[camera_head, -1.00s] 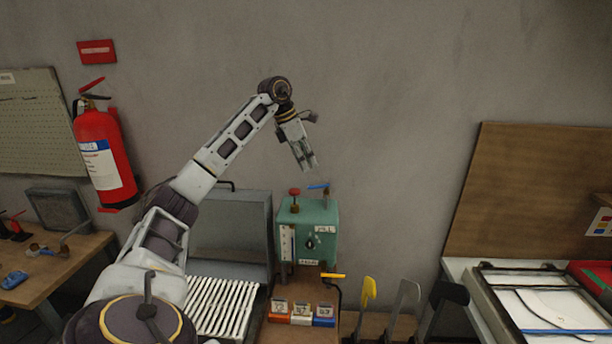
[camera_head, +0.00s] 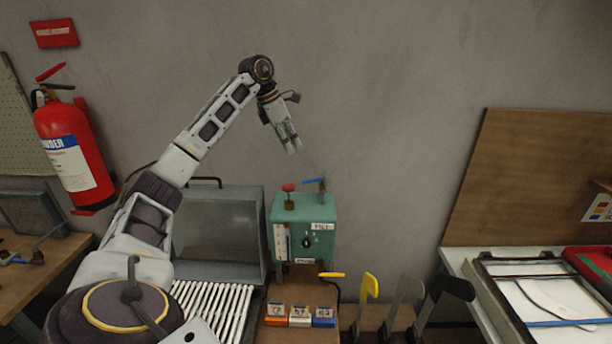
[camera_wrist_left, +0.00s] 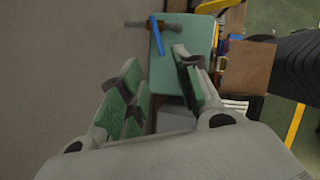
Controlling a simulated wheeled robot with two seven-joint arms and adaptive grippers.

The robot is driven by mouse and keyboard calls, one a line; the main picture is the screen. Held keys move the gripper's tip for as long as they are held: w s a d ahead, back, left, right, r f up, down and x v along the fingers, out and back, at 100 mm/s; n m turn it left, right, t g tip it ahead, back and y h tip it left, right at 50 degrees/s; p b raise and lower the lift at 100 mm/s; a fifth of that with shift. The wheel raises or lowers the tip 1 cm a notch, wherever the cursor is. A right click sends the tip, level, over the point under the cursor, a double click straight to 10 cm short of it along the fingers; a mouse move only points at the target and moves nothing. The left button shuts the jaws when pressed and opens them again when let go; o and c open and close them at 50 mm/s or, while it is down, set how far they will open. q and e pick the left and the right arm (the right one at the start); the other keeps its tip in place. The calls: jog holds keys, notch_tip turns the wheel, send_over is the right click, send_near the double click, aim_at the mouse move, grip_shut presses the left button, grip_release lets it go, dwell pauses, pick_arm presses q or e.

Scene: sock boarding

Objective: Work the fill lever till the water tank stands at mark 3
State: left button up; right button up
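The green water tank (camera_head: 303,217) stands beside the wall, with a FILL label on its front. The blue fill lever (camera_head: 314,181) sits on its top right, and a red knob (camera_head: 289,187) on its top left. A white gauge strip (camera_head: 281,242) runs down the tank's left front; its level is too small to read. My left gripper (camera_head: 293,149) is empty above the lever and a little to its left, touching nothing. In the left wrist view its fingers are apart, with the blue lever (camera_wrist_left: 157,37) beyond them. My right gripper is not in view.
A grey-framed machine (camera_head: 217,235) with white slats stands left of the tank. Labelled blocks (camera_head: 300,316), a yellow-handled crank (camera_head: 332,275) and upright boards (camera_head: 369,287) are below and right. A fire extinguisher (camera_head: 72,155) hangs left. The wall space above the tank is clear.

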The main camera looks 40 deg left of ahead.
pick_arm(q)
jog(key=shift+p+x, duration=0.75)
jog(key=shift+x, duration=6.2)
jog(key=shift+w+a, duration=0.1)
jog(key=c, duration=0.7)
grip_shut()
